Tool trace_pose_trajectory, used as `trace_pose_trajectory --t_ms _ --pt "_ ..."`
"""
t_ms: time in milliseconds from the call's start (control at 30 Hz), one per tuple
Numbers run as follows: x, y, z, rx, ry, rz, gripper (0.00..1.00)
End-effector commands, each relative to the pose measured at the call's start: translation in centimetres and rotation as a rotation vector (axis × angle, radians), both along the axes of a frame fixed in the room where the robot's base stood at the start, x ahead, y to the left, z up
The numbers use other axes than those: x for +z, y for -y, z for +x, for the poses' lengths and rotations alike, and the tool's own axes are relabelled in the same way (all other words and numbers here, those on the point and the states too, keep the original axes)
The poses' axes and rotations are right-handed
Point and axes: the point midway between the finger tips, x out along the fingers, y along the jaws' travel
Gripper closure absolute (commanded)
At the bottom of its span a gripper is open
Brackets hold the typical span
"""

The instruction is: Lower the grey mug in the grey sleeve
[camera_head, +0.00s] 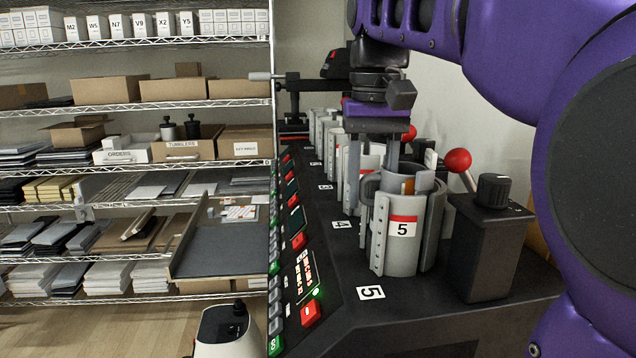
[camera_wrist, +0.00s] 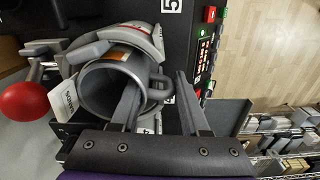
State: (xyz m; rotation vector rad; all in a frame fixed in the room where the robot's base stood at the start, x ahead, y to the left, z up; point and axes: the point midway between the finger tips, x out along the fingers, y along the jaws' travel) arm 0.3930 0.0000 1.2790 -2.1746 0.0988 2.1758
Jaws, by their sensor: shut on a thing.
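The grey mug (camera_head: 426,188) sits inside the grey sleeve (camera_head: 402,245), which carries a red and white label "5". In the head view the sleeve hides most of the mug. In the wrist view I look down into the mug (camera_wrist: 98,92), with its handle toward the right and an orange patch near its rim. The sleeve's curved wall (camera_wrist: 130,35) shows around its upper side. My gripper (camera_head: 374,188) is shut on the mug: one finger is inside it, the other outside by the handle, as the wrist view shows (camera_wrist: 158,80). How deep the mug sits is hidden.
A red ball lever (camera_head: 457,160) and a black box with a knob (camera_head: 488,245) stand right of the sleeve. More grey sleeves (camera_head: 330,140) line the black bench behind. A button panel (camera_head: 300,280) runs along its left edge. Loaded wire shelves (camera_head: 130,165) stand left.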

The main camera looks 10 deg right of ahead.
Motion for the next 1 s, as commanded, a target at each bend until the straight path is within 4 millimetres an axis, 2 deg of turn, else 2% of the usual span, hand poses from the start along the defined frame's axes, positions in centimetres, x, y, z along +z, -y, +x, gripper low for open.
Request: trace_pose_trajectory --t_ms 267,300,467,800,867,1000 --pt "0.0 0.0 0.0 0.000 0.001 0.000 1.00" --pt "0.0 0.0 0.0 0.000 0.001 0.000 0.49" --pt "0.0 0.0 0.0 0.000 0.001 0.000 0.21" --pt "0.2 0.0 0.0 0.000 0.000 0.000 0.20" --pt "0.8 0.0 0.1 0.000 0.001 0.000 0.20" --pt "3.2 0.0 0.1 0.001 0.002 0.000 0.20"
